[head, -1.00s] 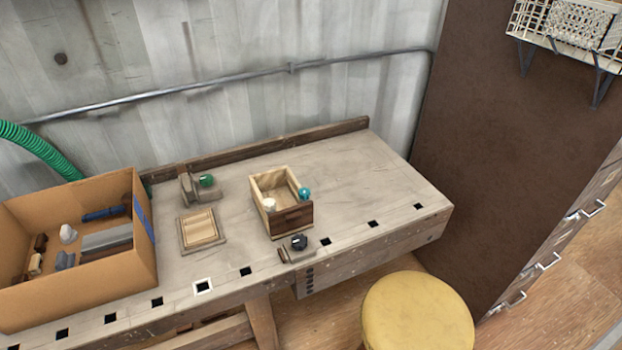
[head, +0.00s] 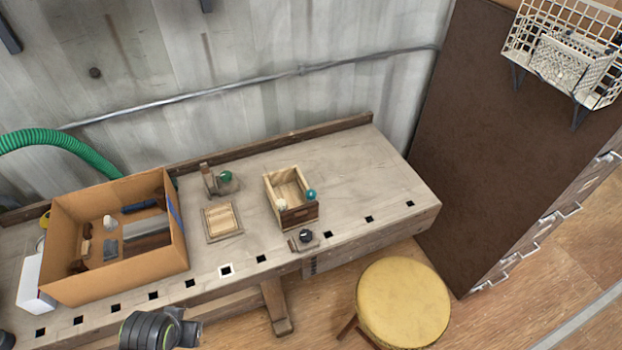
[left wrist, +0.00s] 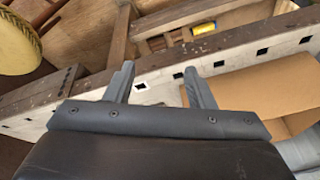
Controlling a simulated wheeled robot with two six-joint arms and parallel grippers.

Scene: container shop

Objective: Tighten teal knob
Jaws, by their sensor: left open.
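The teal knob (head: 312,194) is a small round ball at the right wall of a small open wooden box (head: 299,217) on the workbench. How tight it sits cannot be told. A cream knob (head: 281,204) shows at the box's left front. My left arm shows at the bottom of the head view, in front of the bench and well left of the box; its fingers are not clear there. In the left wrist view my left gripper (left wrist: 159,86) is open and empty, with the bench edge beyond it. My right gripper is not in view.
A green knob (head: 225,176) and a black knob (head: 305,235) sit on small wooden mounts on the bench (head: 375,175). A large cardboard box (head: 130,272) stands at left. A yellow stool (head: 403,302) stands before the bench. The bench's right part is clear.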

